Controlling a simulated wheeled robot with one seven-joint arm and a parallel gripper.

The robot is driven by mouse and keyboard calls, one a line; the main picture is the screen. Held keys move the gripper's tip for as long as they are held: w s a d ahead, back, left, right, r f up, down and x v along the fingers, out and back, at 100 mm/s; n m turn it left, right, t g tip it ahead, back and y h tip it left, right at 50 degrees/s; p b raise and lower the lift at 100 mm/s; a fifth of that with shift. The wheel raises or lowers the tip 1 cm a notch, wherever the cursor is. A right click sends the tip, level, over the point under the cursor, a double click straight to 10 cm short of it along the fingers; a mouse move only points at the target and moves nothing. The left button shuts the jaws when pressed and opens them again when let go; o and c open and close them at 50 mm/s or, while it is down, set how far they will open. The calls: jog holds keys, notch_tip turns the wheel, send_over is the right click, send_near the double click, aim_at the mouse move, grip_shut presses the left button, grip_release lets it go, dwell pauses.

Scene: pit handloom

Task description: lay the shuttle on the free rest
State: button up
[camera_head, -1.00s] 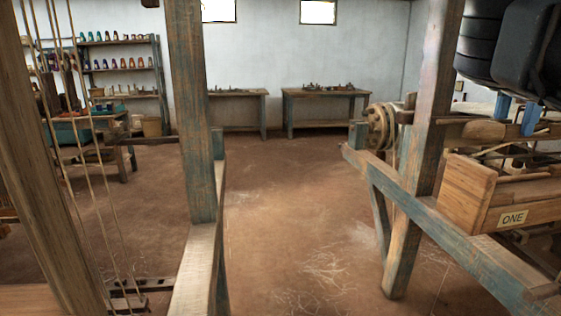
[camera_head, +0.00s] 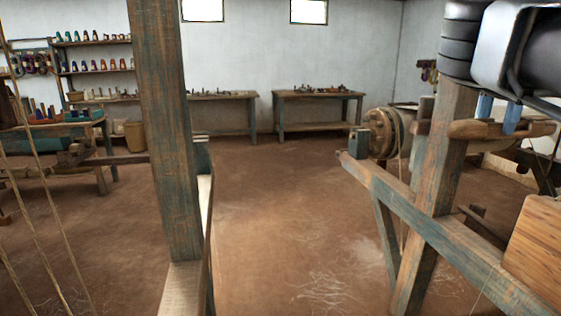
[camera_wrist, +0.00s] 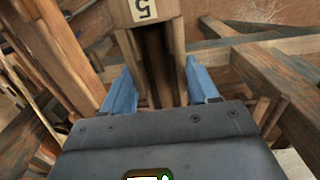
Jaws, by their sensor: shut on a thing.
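My gripper (camera_head: 498,114) is at the upper right of the head view, its two blue fingers pointing down. It is shut on the wooden shuttle (camera_head: 470,130), which is held level beside a loom post. In the wrist view, my gripper (camera_wrist: 160,78) has a blue finger on each side of the shuttle (camera_wrist: 172,30), a wooden body with a dark hollow and a label reading "5" at its top. I cannot pick out the free rest with certainty in either view.
A loom post (camera_head: 165,130) stands at left. Another post (camera_head: 437,190) and a slanting beam (camera_head: 430,225) stand at right, near the shuttle. A wooden box (camera_head: 535,255) fills the lower right edge. The floor (camera_head: 280,210) between is clear; benches (camera_head: 318,95) stand at the back wall.

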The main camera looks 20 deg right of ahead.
jog(key=w+a+f+n, duration=0.3)
jog(key=a+f, duration=0.7)
jog(key=w+a+f+n, duration=0.2)
jog(key=w+a+f, duration=0.2)
jog(key=a+f, duration=0.55)
jog(key=w+a+f+n, duration=0.3)
jog(key=a+f, duration=0.6)
jog(key=a, duration=0.1)
jog(key=s+a+f+n+p, duration=0.1)
jog(key=s+a+f+n, duration=0.5)
jog(key=a+f, duration=0.3)
jog(key=s+a+f+n+p, duration=0.1)
jog(key=s+a+f+n, duration=0.5)
jog(key=a+f, duration=0.4)
jog(key=shift+s+a+f+n, duration=0.25)
jog(key=shift+s+n, duration=0.05)
jog(key=shift+s, duration=0.25)
